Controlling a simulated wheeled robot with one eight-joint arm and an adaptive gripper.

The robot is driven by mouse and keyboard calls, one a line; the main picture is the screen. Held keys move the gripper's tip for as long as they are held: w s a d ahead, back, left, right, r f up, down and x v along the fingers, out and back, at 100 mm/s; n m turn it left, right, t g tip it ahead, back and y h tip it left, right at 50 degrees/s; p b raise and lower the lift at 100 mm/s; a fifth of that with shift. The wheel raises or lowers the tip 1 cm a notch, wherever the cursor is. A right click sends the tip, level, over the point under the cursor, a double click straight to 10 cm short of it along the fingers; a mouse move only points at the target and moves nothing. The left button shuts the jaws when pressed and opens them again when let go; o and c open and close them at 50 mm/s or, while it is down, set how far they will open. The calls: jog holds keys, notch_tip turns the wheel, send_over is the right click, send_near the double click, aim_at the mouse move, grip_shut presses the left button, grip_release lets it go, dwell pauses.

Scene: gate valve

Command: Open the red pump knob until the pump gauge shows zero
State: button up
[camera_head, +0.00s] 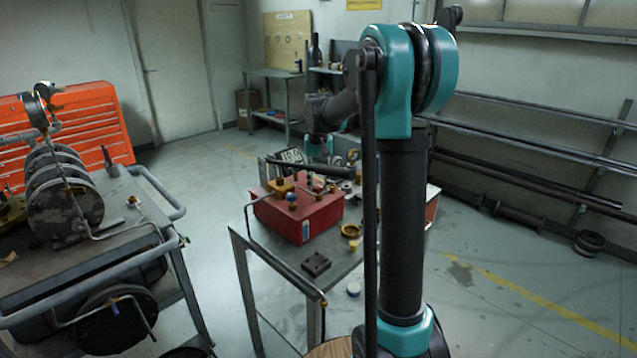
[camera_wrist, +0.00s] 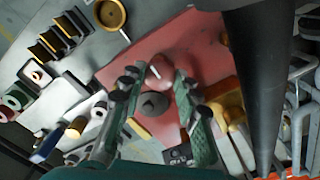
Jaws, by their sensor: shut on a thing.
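The red pump (camera_head: 312,220) is a box on the metal table. Its gauge (camera_head: 290,156) is a dark panel with pale digits at the back of the pump; they look like 10.0 but are too small to be sure. In the wrist view, my gripper (camera_wrist: 157,82) reaches over the red pump top (camera_wrist: 200,38). Its two green-padded fingers are closed around the round red knob (camera_wrist: 160,72), one on each side. A grey round part (camera_wrist: 154,104) sits below the knob between the fingers. In the head view, my arm hides part of the table, and the knob cannot be made out.
A dark block (camera_head: 316,264) and a brass ring (camera_head: 351,231) lie on the table (camera_head: 283,262) in front of the pump. A cart (camera_head: 90,245) with round discs stands at the left, before an orange tool cabinet (camera_head: 75,130).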

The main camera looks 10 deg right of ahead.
jog(key=n, duration=0.5)
jog(key=shift+n, duration=0.3)
jog(key=n, duration=1)
jog(key=shift+n, duration=2.7)
jog(key=o, duration=1.2)
jog(key=shift+c, duration=0.2)
jog(key=shift+r, duration=0.15)
